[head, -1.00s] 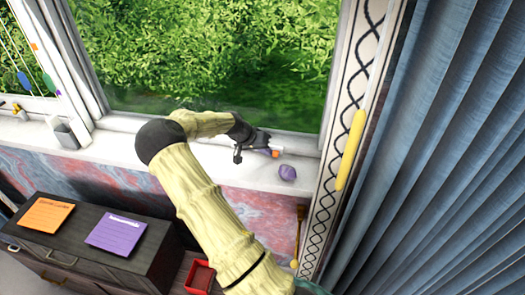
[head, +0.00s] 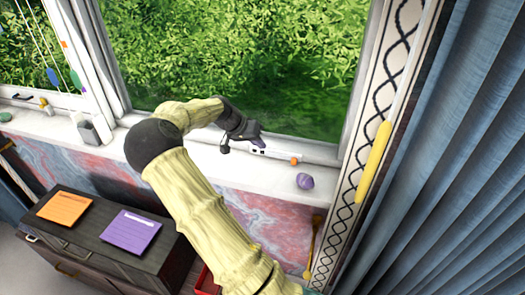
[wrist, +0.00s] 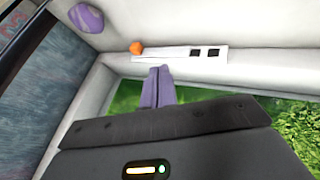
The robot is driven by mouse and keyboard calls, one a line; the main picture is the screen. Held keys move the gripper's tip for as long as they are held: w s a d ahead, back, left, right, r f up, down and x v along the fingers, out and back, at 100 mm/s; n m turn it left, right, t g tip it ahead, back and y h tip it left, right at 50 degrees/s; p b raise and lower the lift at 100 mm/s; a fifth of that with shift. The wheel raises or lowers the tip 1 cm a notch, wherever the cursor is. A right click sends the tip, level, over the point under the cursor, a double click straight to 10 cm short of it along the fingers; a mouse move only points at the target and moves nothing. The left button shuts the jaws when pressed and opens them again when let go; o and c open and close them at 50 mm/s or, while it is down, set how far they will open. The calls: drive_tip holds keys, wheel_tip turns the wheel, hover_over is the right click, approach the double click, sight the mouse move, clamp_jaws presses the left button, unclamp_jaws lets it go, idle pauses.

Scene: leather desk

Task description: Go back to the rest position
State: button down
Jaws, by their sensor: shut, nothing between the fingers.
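My gripper (head: 261,144) is over the white window sill, at the end of my pale yellow-sleeved arm. Its purple fingers are pressed together with nothing between them. In the wrist view the closed fingers (wrist: 159,70) point toward a white bar (wrist: 180,53) with dark squares and an orange end. The same bar (head: 278,153) lies on the sill along the window frame in the head view, just right of the fingertips. I cannot tell whether the fingers touch it.
A purple lump (head: 305,181) sits on the sill to the right. A yellow handle (head: 374,162) is on the patterned window frame beside blue curtains (head: 460,150). Below left, a dark cabinet (head: 165,258) bears an orange sheet (head: 65,208) and a purple sheet (head: 130,231). A grey holder (head: 94,131) stands on the sill.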

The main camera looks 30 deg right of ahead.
drive_tip(key=shift+a+r, duration=0.25)
drive_tip(key=shift+w+a, duration=0.1)
idle(0.3)
drive_tip(key=s+a+r+n+t+y+p, duration=0.2)
drive_tip(key=s+a+r+n+t+y, duration=0.2)
drive_tip(key=s+a, duration=1.9)
drive_tip(key=n+y, duration=0.3)
drive_tip(key=n, duration=0.4)
drive_tip(key=shift+a, duration=0.3)
